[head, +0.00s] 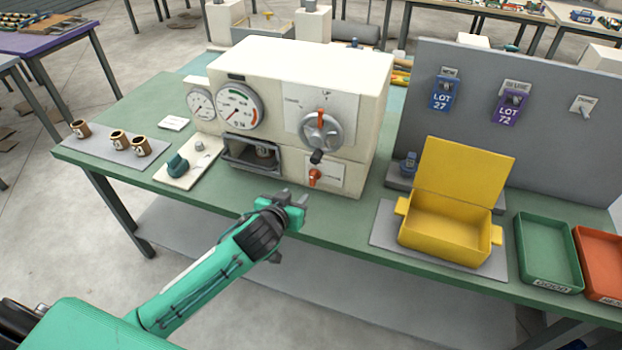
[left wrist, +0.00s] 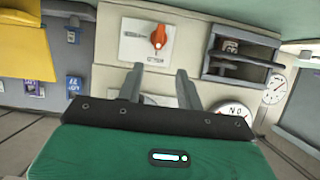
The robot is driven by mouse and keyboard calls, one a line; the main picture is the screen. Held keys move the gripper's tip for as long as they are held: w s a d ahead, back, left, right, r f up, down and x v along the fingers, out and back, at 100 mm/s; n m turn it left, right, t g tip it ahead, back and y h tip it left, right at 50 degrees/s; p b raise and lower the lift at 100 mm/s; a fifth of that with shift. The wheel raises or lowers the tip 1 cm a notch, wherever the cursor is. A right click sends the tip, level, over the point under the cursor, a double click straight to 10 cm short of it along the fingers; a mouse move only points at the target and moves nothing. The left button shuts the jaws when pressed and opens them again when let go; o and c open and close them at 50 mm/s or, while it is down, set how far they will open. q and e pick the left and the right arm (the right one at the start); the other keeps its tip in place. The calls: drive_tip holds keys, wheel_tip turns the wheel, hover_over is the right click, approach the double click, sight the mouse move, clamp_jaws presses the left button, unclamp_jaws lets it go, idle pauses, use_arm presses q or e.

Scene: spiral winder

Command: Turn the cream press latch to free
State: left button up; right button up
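The cream press (head: 310,75) stands at the back middle of the green table. Its orange latch knob (head: 315,177) sits on a white plate low on the front, below a grey handwheel (head: 322,131). In the left wrist view the latch knob (left wrist: 158,38) is ahead of the fingertips, with small lettering I cannot read on its plate. My left gripper (head: 291,199) is in front of the press, a little left of and below the latch. In the left wrist view its two fingers (left wrist: 160,82) are apart with nothing between them. My right gripper is not in view.
The press has an open bay (head: 251,154) with a small cup inside, left of the latch. A yellow box (head: 450,235) with its lid up, a green tray (head: 548,254) and a red tray (head: 602,264) stand right. Several brown cups (head: 118,138) stand left.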

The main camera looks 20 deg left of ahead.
sight(312, 177)
use_arm(q)
drive_tip(key=p+x, duration=0.1)
drive_tip(key=x, duration=0.5)
drive_tip(key=p+x, duration=0.1)
drive_tip(key=x, duration=0.6)
drive_tip(key=shift+w+d+r+p, duration=0.1)
drive_tip(key=shift+w+r+p, duration=0.05)
drive_tip(key=shift+w+p, duration=0.25)
drive_tip(key=shift+s, duration=0.15)
clamp_jaws()
